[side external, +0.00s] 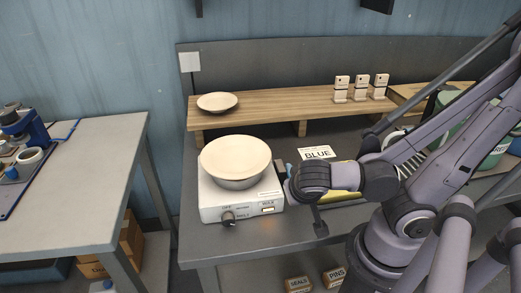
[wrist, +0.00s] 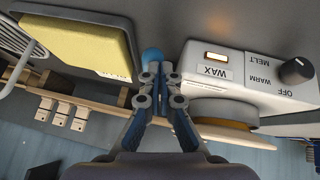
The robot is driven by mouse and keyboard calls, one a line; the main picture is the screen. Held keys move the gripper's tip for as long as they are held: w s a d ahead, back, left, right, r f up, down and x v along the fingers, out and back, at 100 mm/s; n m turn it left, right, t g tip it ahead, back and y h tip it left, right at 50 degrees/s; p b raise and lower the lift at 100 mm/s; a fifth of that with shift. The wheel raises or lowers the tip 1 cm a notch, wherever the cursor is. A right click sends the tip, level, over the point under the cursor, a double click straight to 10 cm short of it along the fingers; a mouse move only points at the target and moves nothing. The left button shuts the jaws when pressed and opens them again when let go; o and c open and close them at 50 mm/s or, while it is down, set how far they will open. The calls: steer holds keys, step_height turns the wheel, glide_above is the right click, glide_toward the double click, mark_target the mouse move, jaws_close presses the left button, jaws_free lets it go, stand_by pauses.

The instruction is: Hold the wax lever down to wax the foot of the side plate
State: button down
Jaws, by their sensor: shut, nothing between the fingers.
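The white wax unit (side external: 240,204) stands on the bench, with a knob (side external: 228,218) and a lit WAX lamp (side external: 268,209). A cream round dish (side external: 236,156) sits on top of it. A smaller cream plate (side external: 217,102) lies on the wooden shelf. The wax lever's blue ball (wrist: 152,56) is at the unit's side, and a bit of blue shows in the side view (side external: 289,168). My gripper (wrist: 159,70) is shut and empty, its fingertips right at the blue ball. I cannot tell whether they touch it. The lever's shaft is mostly hidden.
A yellow pad in a tray (wrist: 80,45) lies beside the lever. Several small cream blocks (side external: 361,87) stand on the shelf (side external: 270,104). Another table (side external: 80,170) is at left. The bench's front left corner is clear.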

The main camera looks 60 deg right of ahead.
steer(key=s+a+r, duration=0.5)
steer(key=a, duration=0.2)
steer(key=shift+s+a, duration=0.15)
steer(key=shift+a, duration=0.05)
stand_by(0.6)
steer(key=w+d+f, duration=0.4)
steer(key=w+d, duration=0.1)
steer(key=d, duration=0.2)
steer(key=shift+f, duration=0.15)
stand_by(0.5)
steer(key=shift+w, duration=0.1)
